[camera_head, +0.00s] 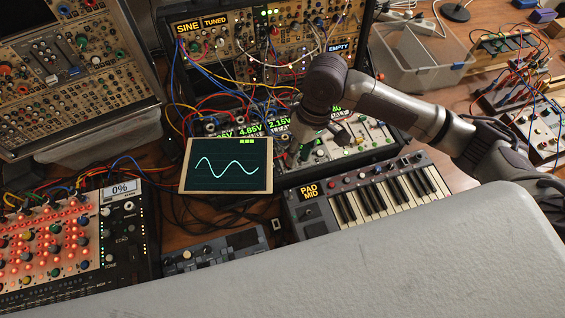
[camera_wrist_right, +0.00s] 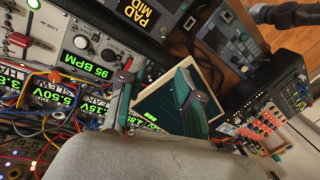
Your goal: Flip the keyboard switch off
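The keyboard (camera_head: 385,197) stands right of centre in the head view, with black and white keys and a "PAD MID" display (camera_head: 309,190) at its left end. That display also shows at the top of the right wrist view (camera_wrist_right: 138,13). I cannot tell which control is its switch. My right gripper (camera_head: 294,156) points down over the module panel behind the keyboard, beside the wave screen. In the right wrist view its two green fingers (camera_wrist_right: 156,86) are apart, with nothing held between them.
The wave screen (camera_head: 228,166) stands left of the right gripper. Patch cables hang across the synth rack (camera_head: 250,60) behind. A red-lit panel (camera_head: 50,245) is at the left. A clear bin (camera_head: 425,75) stands at the back right. My grey body covers the front.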

